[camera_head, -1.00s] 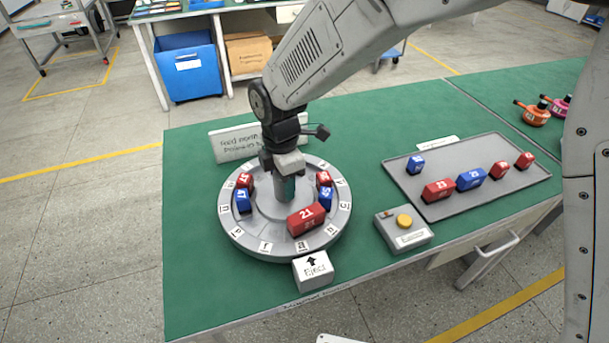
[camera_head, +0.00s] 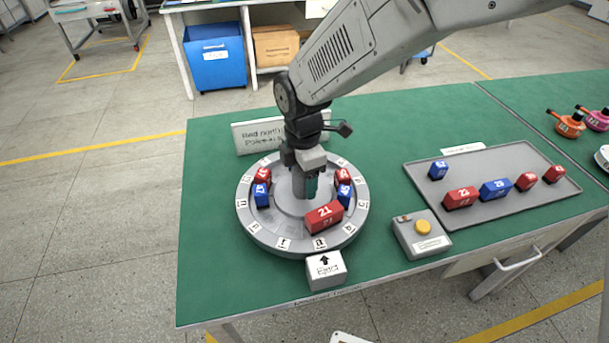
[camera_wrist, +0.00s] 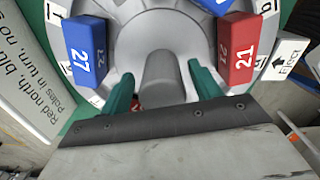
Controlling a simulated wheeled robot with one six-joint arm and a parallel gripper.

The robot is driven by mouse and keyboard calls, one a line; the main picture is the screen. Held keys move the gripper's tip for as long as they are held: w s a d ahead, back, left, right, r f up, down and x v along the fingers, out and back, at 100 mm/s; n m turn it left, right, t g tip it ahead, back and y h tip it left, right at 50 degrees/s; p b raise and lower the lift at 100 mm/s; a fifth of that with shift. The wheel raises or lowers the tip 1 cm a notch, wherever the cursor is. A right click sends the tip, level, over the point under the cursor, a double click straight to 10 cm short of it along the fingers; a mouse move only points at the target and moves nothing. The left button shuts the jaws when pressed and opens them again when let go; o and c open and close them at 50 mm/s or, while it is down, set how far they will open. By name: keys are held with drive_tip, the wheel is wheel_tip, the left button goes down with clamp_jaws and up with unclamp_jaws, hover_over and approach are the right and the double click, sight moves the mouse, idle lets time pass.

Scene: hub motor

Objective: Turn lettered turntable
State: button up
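The grey round turntable (camera_head: 258,231) stands on the green table, with lettered white tiles around its rim. A red block 21 (camera_head: 323,218) stands on its front part. Blue block 27 (camera_wrist: 88,40) and other red and blue blocks stand at its left and right sides. My gripper (camera_head: 306,190) points down over the turntable's middle. In the wrist view, its two green fingers (camera_wrist: 162,90) are spread on either side of the grey centre post (camera_wrist: 160,70), with gaps visible. The fingertips' exact height against the post is hard to tell. A white Eject sign (camera_head: 326,270) stands at the front edge.
A grey tray (camera_head: 440,200) with several red and blue blocks lies to the right. A grey box with a yellow button (camera_head: 423,227) stands between. A sign (camera_head: 258,135) about red north stands behind the turntable. Orange and pink items (camera_head: 570,124) lie far right.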

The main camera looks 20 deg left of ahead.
wheel_tip(320, 180, up, 8)
drive_tip(key=shift+f, duration=0.1)
idle(0.4)
idle(0.8)
drive_tip(key=shift+m, duration=0.6)
drive_tip(key=s+d+r+m, duration=0.3)
drive_tip(key=s+d+m, duration=0.3)
drive_tip(key=d, duration=0.8)
drive_tip(key=s+d+r+m+t, duration=0.1)
drive_tip(key=s+d+r+m, duration=0.3)
drive_tip(key=d+m, duration=0.7)
drive_tip(key=s+d+r+m, duration=0.4)
drive_tip(key=s+d+m, duration=0.3)
drive_tip(key=d, duration=1.2)
drive_tip(key=shift+s+m, duration=0.35)
drive_tip(key=shift+m, duration=0.65)
